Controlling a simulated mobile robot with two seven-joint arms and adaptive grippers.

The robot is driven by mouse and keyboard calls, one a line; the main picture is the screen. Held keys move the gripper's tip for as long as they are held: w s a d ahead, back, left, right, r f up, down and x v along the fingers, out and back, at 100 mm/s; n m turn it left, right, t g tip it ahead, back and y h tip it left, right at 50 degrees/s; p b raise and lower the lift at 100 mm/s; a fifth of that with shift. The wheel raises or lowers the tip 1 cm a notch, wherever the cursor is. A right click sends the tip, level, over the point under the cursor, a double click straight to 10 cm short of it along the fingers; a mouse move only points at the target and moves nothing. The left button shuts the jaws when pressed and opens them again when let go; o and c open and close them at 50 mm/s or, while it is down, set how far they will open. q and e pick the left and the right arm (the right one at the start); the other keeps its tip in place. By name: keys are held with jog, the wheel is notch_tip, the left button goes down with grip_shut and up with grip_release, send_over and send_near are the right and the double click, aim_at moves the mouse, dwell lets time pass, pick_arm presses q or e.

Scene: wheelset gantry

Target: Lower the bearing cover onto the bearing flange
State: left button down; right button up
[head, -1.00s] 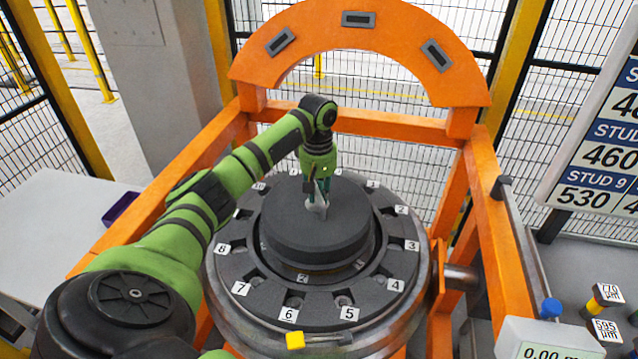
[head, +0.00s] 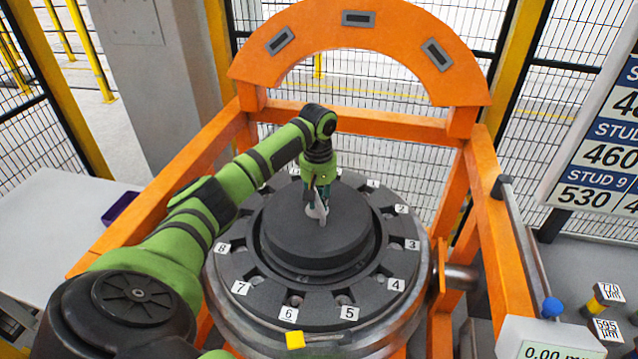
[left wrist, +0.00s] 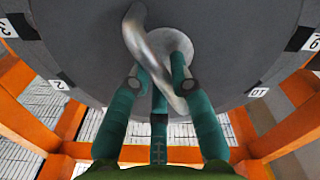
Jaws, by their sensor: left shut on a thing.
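The bearing cover (head: 300,236) is a dark round disc over the middle of the bearing flange (head: 262,297), a dark ring with numbered white tags. I cannot tell whether the cover touches the flange all round; a dark gap shows around its lower edge. My left gripper (head: 317,212) comes down from above and is shut on the cover's metal handle. In the left wrist view its teal fingers (left wrist: 166,80) close around the curved silver handle (left wrist: 147,50) on the grey cover face. My right gripper is not in view.
An orange gantry frame with an arch (head: 358,60) stands around and behind the flange. A yellow block (head: 295,340) sits at the flange's front rim. A gauge readout (head: 548,345) and labelled blocks (head: 607,292) are at the right. A pale table (head: 50,230) is at the left.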

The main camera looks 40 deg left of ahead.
pick_arm(q)
jog(key=shift+f, duration=1.05)
jog(key=c, duration=1)
grip_release()
jog(key=shift+c, duration=0.2)
notch_tip(320, 180, up, 12)
jog(key=shift+s+r, duration=0.1)
